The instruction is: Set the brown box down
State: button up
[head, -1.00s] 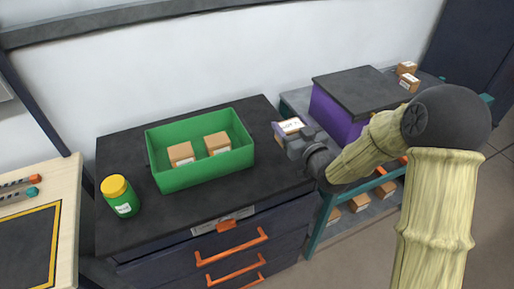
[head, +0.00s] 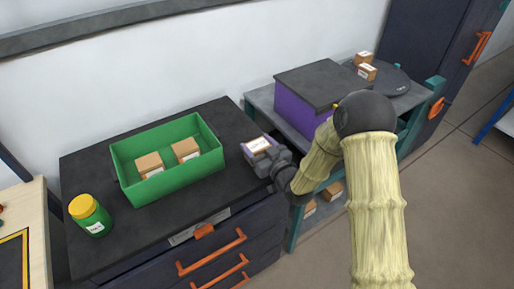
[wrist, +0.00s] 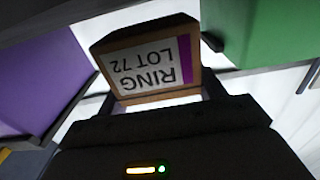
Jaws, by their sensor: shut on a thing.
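My gripper (head: 277,163) is shut on a brown box (head: 258,145) near the right edge of the black-topped drawer cabinet (head: 225,185). In the wrist view the box (wrist: 150,98) sits between the fingers, with a white label reading "RING LOT 72" and a purple stripe. The head view does not clearly show whether the box touches the cabinet top or hangs above it. A green bin (head: 172,186) stands on the cabinet left of my gripper, with two brown boxes (head: 149,163) inside.
A yellow-lidded green jar (head: 90,215) stands at the cabinet's left. Right of my gripper is a purple box with a dark lid (head: 318,82) on a grey bench. Two small boxes (head: 366,71) sit on a dark round plate (head: 392,82). A wooden table (head: 38,230) is at far left.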

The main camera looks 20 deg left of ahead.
jog(key=shift+a+f, duration=0.15)
jog(key=shift+f, duration=0.55)
jog(key=shift+f, duration=0.2)
jog(key=o, duration=1)
jog(key=shift+r, duration=0.1)
jog(key=shift+o, duration=0.2)
jog(key=shift+r, duration=0.15)
jog(key=shift+s+d, duration=0.2)
jog(key=b+v, duration=0.2)
jog(key=v, duration=0.9)
jog(key=shift+d+b, duration=0.25)
jog(key=shift+b, duration=0.05)
